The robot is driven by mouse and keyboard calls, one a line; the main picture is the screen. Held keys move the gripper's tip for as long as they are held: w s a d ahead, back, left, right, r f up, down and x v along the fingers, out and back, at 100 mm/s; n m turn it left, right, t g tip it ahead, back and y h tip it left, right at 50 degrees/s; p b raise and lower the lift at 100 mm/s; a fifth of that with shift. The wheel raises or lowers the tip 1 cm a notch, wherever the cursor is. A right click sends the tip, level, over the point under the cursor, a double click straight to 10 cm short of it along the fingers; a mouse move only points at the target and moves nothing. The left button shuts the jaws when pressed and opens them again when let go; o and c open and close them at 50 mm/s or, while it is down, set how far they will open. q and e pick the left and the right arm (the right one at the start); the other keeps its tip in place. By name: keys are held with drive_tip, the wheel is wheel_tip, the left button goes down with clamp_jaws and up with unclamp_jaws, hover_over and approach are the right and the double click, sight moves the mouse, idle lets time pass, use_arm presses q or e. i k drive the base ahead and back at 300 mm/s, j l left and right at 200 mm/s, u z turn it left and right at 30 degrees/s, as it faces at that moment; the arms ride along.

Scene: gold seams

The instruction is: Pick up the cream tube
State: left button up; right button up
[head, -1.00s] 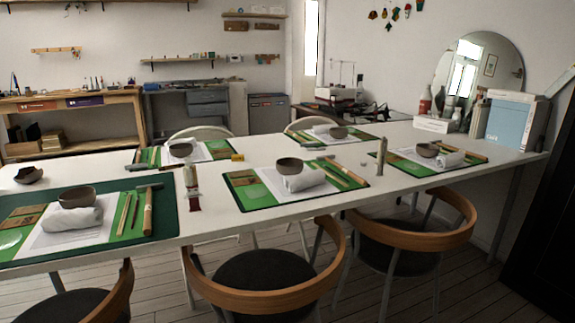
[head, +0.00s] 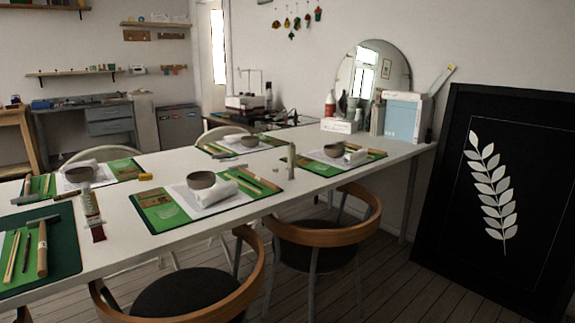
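A pale tube (head: 89,206) with a dark red-brown end lies on the white table between two green mats, at the left of the head view. Its red-brown end points toward the table's front edge. A slim, cream-grey upright piece (head: 291,163) stands on the table near the middle. I cannot tell its exact kind. Neither of my grippers is in view.
The long white table (head: 115,243) carries several green mats with bowls, rolled cloths and sticks. Wooden-backed chairs (head: 325,227) stand along its front edge. A black framed leaf picture (head: 446,230) leans at the right. Floor shows between chairs and frame.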

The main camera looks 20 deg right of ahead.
sight(292, 147)
drive_tip(key=i+l+z, duration=0.25)
drive_tip(key=i+l, duration=0.5)
drive_tip(key=i, duration=0.05)
